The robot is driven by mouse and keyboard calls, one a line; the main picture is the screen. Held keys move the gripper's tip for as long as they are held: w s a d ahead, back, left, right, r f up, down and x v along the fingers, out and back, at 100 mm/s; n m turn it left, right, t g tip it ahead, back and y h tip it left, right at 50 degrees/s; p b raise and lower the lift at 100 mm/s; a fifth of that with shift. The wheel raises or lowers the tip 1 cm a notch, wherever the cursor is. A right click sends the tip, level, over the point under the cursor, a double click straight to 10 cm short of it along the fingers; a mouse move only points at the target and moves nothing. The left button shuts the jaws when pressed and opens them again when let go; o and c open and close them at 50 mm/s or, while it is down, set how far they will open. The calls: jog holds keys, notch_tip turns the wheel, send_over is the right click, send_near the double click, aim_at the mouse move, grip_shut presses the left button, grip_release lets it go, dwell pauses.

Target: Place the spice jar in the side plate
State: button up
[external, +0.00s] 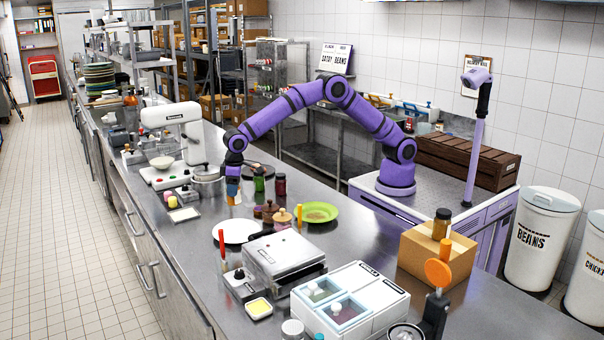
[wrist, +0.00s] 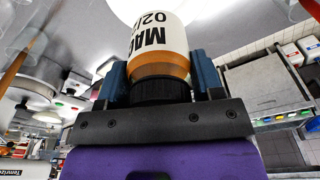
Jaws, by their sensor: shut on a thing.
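My gripper (external: 233,180) points down over the counter and is shut on a jar, the spice jar (external: 234,198). In the wrist view the jar (wrist: 158,38) has a white label with dark print, an orange-brown band and a black lid between the blue fingers. A white plate (external: 236,231) lies in front of the jar, nearer the camera. A green plate (external: 320,212) lies to the right. I cannot tell by name which one is the side plate. Whether the jar touches the counter is unclear.
A red-capped jar (external: 280,185) and a green jar (external: 259,180) stand right of my gripper. Small wooden pots (external: 282,217) stand between the plates. A grey press (external: 284,262) is in front of the white plate. A white mixer (external: 178,140) stands to the left.

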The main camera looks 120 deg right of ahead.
send_over(236, 234)
notch_tip(236, 234, down, 13)
jog(key=shift+s+d+r, duration=0.1)
dwell(0.5)
jog(key=shift+f, duration=0.2)
jog(key=o, duration=1.1)
jog(key=shift+c, duration=0.2)
